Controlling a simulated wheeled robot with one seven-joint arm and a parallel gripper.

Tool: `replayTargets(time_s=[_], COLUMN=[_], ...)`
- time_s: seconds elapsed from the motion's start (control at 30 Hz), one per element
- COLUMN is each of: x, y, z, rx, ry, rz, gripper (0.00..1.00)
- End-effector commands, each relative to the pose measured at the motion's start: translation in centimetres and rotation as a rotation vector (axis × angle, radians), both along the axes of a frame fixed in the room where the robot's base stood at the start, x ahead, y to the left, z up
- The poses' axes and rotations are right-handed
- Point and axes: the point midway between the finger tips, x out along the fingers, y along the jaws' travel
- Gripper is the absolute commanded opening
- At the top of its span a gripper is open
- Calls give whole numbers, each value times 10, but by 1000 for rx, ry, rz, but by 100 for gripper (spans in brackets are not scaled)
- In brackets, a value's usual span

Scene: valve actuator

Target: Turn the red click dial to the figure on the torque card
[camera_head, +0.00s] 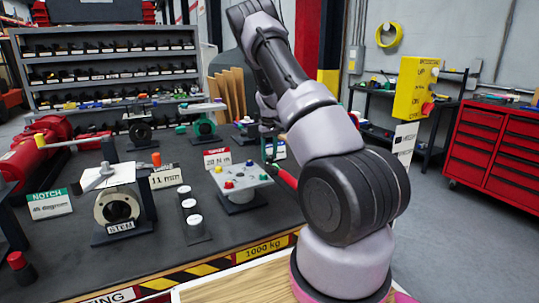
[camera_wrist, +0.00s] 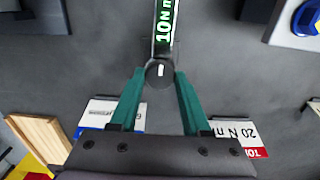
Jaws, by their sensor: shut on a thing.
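In the wrist view my gripper (camera_wrist: 160,72) has its two teal fingers shut on the sides of a small round dark dial (camera_wrist: 158,82) with a white mark. The dial looks dark grey here, not red. It sits at the end of a dark bar with a green-lit readout of 10 N m (camera_wrist: 165,22). The torque card (camera_wrist: 236,132), white with a red band, reads 20 N m. It also stands on the bench in the head view (camera_head: 217,158). There my gripper and the dial are mostly hidden behind my arm.
A grey box with coloured knobs (camera_head: 240,180) stands in front of the torque card. A stem valve (camera_head: 118,207), a NOTCH card (camera_head: 50,204) and white-topped cylinders (camera_head: 194,222) are at left on the bench. A red bar (camera_head: 284,178) shows beside my arm. A yellow control box (camera_head: 412,88) is at right.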

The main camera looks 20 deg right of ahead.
Motion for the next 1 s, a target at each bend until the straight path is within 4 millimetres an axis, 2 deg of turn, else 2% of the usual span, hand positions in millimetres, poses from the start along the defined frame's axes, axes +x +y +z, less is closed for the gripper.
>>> replayTargets(time_s=[0.37, 1.0], x=[0, 0], y=[-1, 0], z=[0, 0], rx=[1, 2], ry=[0, 2], rz=[-203, -782], gripper=[0, 0])
